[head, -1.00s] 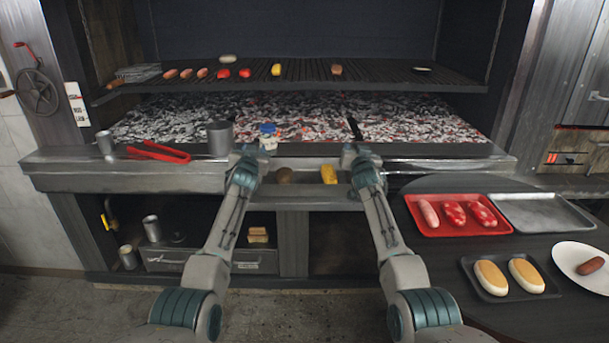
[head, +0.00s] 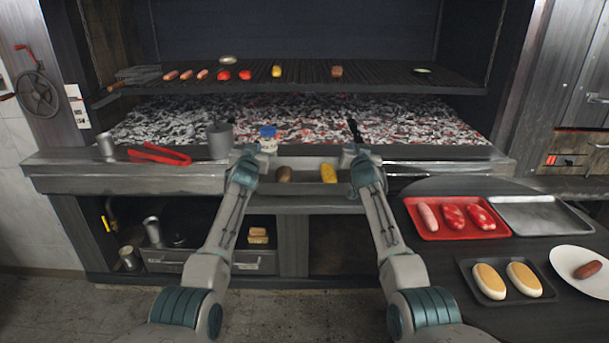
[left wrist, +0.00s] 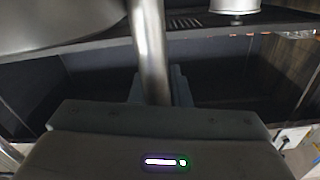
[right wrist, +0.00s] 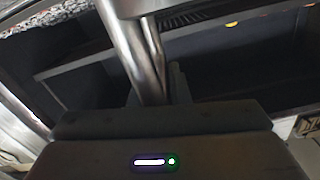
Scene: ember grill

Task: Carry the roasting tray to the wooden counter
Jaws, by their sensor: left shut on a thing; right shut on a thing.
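The grey roasting tray (head: 306,178) is in the middle of the head view, in front of the grill's steel ledge. It holds a brown potato-like item (head: 284,174) and a yellow corn cob (head: 328,173). My left gripper (head: 254,156) is shut at its left end and my right gripper (head: 356,156) at its right end. Metal bars run into the jaws in the left wrist view (left wrist: 150,50) and right wrist view (right wrist: 125,45); the fingertips are mostly hidden. A dark counter (head: 440,262), apparently the wooden one, stands at the right.
The counter bears a red meat tray (head: 428,233), an empty metal tray (head: 545,215), a black bun tray (head: 507,292) and a white plate (head: 565,256). Glowing coals lie behind.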

